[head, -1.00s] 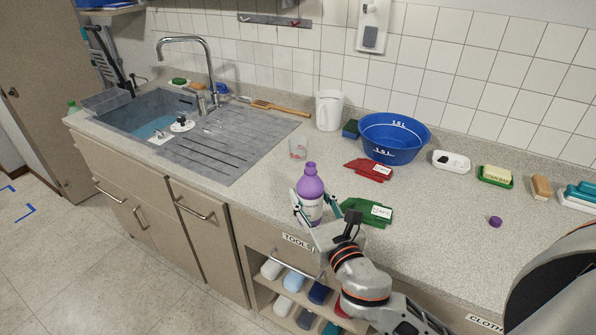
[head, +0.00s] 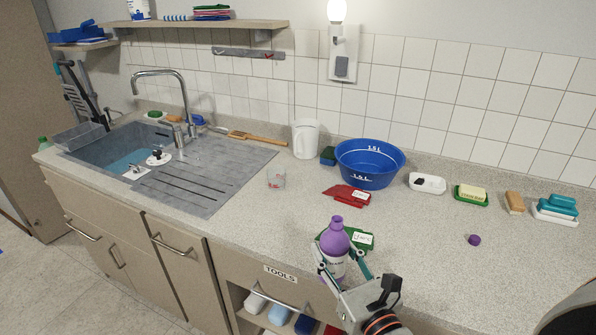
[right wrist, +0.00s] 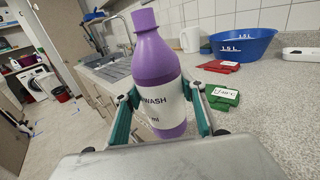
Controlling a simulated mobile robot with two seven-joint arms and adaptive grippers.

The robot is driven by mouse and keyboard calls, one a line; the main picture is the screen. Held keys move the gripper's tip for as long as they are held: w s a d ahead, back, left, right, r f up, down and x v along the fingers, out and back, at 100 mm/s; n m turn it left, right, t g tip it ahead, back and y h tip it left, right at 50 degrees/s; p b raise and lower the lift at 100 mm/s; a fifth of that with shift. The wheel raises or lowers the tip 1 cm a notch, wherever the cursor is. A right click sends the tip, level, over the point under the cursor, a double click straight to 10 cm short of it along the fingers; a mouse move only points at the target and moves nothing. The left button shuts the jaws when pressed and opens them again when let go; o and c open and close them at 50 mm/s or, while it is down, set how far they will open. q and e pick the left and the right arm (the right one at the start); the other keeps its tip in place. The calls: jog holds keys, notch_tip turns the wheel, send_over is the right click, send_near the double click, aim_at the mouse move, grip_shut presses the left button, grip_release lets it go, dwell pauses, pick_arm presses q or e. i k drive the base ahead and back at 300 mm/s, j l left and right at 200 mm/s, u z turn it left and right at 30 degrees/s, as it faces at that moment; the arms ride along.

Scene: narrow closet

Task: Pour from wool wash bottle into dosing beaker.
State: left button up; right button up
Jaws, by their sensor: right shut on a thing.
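The wool wash bottle (head: 333,241) is purple with a white label and stands upright in my right gripper (head: 342,272) near the counter's front edge. My right gripper is shut around its labelled body. In the right wrist view the bottle (right wrist: 157,70) leans slightly in the picture, between both fingers (right wrist: 160,115). Whether its base touches the counter is unclear. The dosing beaker (head: 276,179), a small clear cup with reddish marks, stands farther back and left, apart from the bottle. A loose purple cap (head: 474,240) lies on the right. My left gripper is out of view.
A green cloth (head: 361,239) lies behind the bottle, partly hidden. A red cloth (head: 345,196), blue basin (head: 370,165) and white jug (head: 306,139) are behind. The sink (head: 105,150) and drainboard are left. Soap dishes line the right back. Counter between beaker and bottle is clear.

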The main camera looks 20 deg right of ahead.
aim_at(276, 174)
jog(key=i+j+z, duration=0.1)
jog(key=z, duration=0.2)
jog(key=j+z, duration=0.25)
jog(key=i+j+z, duration=0.15)
jog(key=j+z, duration=0.15)
jog(key=j, duration=0.15)
jog(key=i+j, duration=0.1)
jog(key=j, duration=0.35)
jog(key=j+z, duration=0.1)
jog(key=j, duration=0.35)
jog(key=i+j, duration=0.15)
jog(key=j, duration=0.35)
